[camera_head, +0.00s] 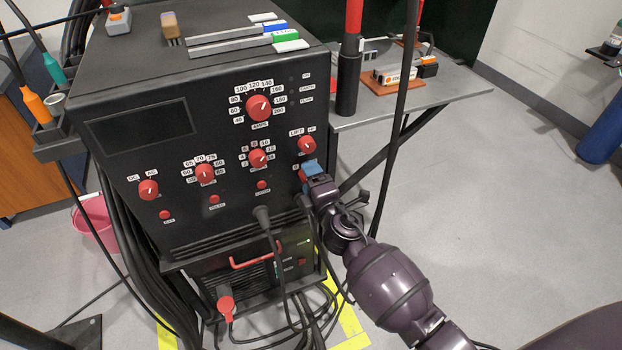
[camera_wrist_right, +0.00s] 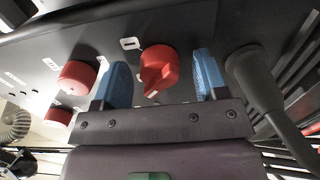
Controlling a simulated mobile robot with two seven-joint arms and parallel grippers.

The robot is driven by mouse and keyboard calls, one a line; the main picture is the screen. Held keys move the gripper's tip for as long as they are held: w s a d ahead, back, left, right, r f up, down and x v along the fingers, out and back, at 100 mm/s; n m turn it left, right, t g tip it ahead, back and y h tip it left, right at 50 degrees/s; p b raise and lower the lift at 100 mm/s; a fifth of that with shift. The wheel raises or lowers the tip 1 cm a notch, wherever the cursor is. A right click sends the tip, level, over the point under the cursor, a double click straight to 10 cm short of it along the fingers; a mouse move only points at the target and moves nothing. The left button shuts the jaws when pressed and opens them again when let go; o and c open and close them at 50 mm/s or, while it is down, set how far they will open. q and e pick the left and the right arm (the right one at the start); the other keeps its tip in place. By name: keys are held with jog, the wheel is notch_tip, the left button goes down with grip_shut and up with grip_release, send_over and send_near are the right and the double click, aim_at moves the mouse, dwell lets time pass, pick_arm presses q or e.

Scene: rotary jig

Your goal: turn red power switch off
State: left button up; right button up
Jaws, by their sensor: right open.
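The red power switch (camera_wrist_right: 160,70) is a rotary knob with a raised grip and a pale mark, on the black front panel of the welding machine (camera_head: 190,130). In the head view only a sliver of the switch (camera_head: 302,176) shows at the panel's lower right, mostly hidden by my right gripper (camera_head: 311,167). My right gripper has blue fingers and is open. In the right wrist view its fingers stand on both sides of the switch, with gaps, so it is around the knob without visibly gripping it. My left gripper is not in view.
Other red knobs, such as the lift knob (camera_head: 307,144) and the amps knob (camera_head: 259,108), sit close by. A thick black cable plug (camera_wrist_right: 250,80) is beside my right finger. A side table (camera_head: 440,95) stands at right, and cables hang below the panel.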

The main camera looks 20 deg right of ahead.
jog(key=shift+s, duration=0.1)
jog(key=s, duration=1)
jog(key=shift+s+d, duration=0.15)
jog(key=shift+s, duration=0.2)
